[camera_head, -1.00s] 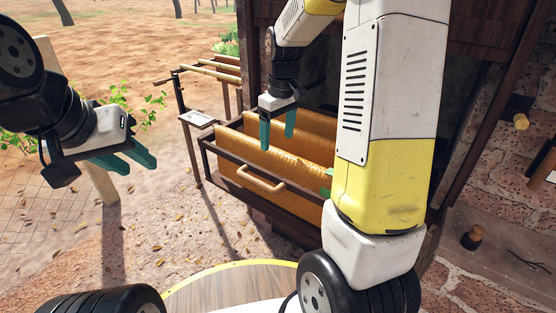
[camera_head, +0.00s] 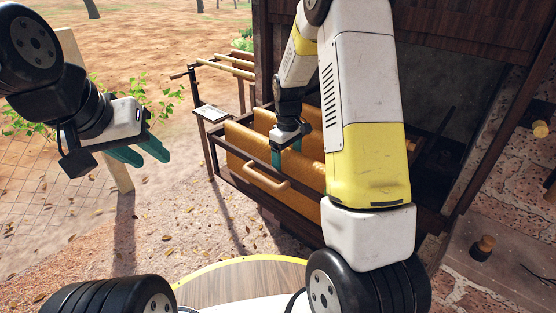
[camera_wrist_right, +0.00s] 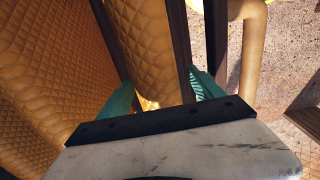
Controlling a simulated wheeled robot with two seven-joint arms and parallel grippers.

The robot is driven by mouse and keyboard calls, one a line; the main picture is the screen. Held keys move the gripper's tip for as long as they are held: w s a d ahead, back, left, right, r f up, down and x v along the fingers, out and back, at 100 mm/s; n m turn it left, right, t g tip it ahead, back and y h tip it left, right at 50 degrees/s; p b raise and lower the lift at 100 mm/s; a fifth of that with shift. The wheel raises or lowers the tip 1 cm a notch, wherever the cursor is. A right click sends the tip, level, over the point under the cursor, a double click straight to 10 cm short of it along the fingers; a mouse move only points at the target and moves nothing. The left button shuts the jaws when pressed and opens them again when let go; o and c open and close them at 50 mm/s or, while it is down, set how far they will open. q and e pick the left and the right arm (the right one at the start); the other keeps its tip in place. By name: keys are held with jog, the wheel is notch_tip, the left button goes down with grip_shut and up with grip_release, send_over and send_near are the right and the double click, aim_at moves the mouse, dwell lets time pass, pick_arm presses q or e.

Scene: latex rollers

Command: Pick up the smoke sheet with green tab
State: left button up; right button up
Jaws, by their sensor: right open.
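Amber quilted smoke sheets hang in a wooden drawer frame (camera_head: 217,176) in the head view, a front one (camera_head: 243,143) and others behind. No green tab shows now; my right arm covers part of the drawer. My right gripper (camera_head: 286,158) is open, pointing down among the sheets. In the right wrist view its teal fingers (camera_wrist_right: 160,95) are apart, with a narrow sheet (camera_wrist_right: 150,42) and a dark rail between them. A wide sheet (camera_wrist_right: 50,70) lies to the left there. My left gripper (camera_head: 140,154) hangs open and empty at the left, away from the drawer.
The drawer's front handle (camera_head: 262,180) sticks out toward me. A wooden rack with rollers (camera_head: 228,68) stands behind left. A dark cabinet and brick wall (camera_head: 525,150) are at right. A round wooden top (camera_head: 235,283) is in front.

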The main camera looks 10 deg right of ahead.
grip_shut()
dwell(0.3)
jog(key=shift+r, duration=0.1)
